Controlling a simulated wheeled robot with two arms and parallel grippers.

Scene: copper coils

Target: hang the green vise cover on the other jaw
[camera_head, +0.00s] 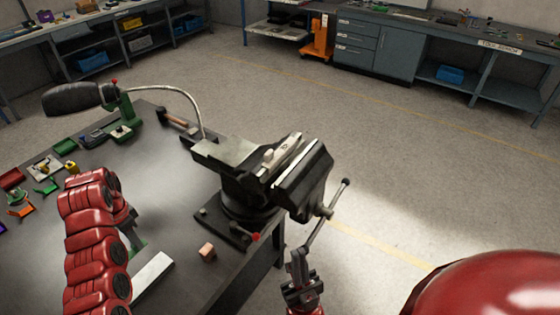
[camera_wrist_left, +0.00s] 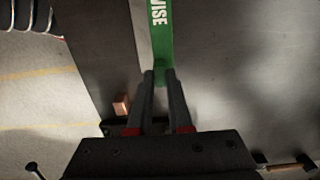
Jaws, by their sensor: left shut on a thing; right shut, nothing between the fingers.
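The green vise cover (camera_wrist_left: 160,35) is a long green strip with white lettering, beside a pale strip along its left edge. My left gripper (camera_wrist_left: 160,76) is shut on its near end. In the head view, my left gripper (camera_head: 134,232) is partly hidden by my arm; a bit of green and the pale strip (camera_head: 152,275) show below it, left of the vise. The dark vise (camera_head: 250,180) stands at the bench's right edge. A pale piece (camera_head: 283,150) lies along its jaws. My right gripper (camera_head: 299,275) is shut and empty, below the vise handle.
The vise handle (camera_head: 328,215) sticks out to the right. A lamp (camera_head: 80,98) arches over the back of the bench. Small coloured parts lie at the far left.

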